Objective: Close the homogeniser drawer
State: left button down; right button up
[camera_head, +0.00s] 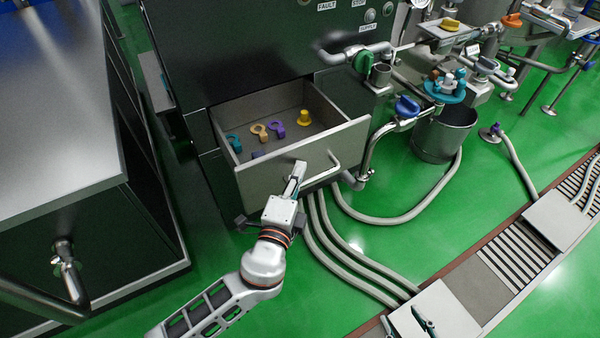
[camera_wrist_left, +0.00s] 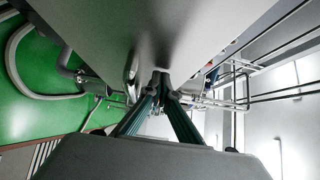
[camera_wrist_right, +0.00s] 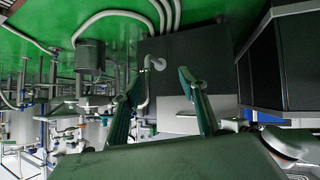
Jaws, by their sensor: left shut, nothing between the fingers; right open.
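The homogeniser drawer (camera_head: 290,165) stands pulled out of the dark cabinet, with a grey front panel and a pale bar handle (camera_head: 332,166). Several small coloured pieces lie inside, among them a yellow one (camera_head: 304,118) and a purple one (camera_head: 277,129). My left gripper (camera_head: 299,168) is shut and empty, its tips at the drawer front, left of the handle. In the left wrist view its closed fingers (camera_wrist_left: 162,78) are close to a grey panel; I cannot tell whether they touch it. My right gripper (camera_head: 408,322) is open and empty at the bottom edge, away from the drawer.
A metal-topped bench (camera_head: 60,90) stands at the left. Grey hoses (camera_head: 345,255) run over the green floor below the drawer. A metal bucket (camera_head: 440,135) and pipes with coloured valves stand right of the drawer. A grated floor channel (camera_head: 510,260) crosses the lower right.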

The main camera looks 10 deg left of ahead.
pick_arm(q)
jog(key=w+a, duration=0.4)
jog(key=w, duration=0.2)
jog(key=w+a+b, duration=0.1)
jog(key=w+a, duration=0.4)
jog(key=w, duration=0.2)
jog(key=w+a+b, duration=0.1)
jog(key=w+a, duration=0.4)
jog(key=w, duration=0.1)
jog(key=shift+w+a+f, duration=0.15)
jog(key=shift+w, duration=0.2)
jog(key=shift+w+a+r, duration=0.3)
jog(key=shift+w+a, duration=0.15)
pick_arm(e)
jog(key=shift+w+a+r+y, duration=0.15)
jog(key=shift+a+r, duration=0.05)
jog(key=shift+a, duration=0.3)
jog(key=shift+w+a+r+y, duration=0.1)
jog(key=shift+a+r+y, duration=0.05)
jog(key=shift+a, duration=0.3)
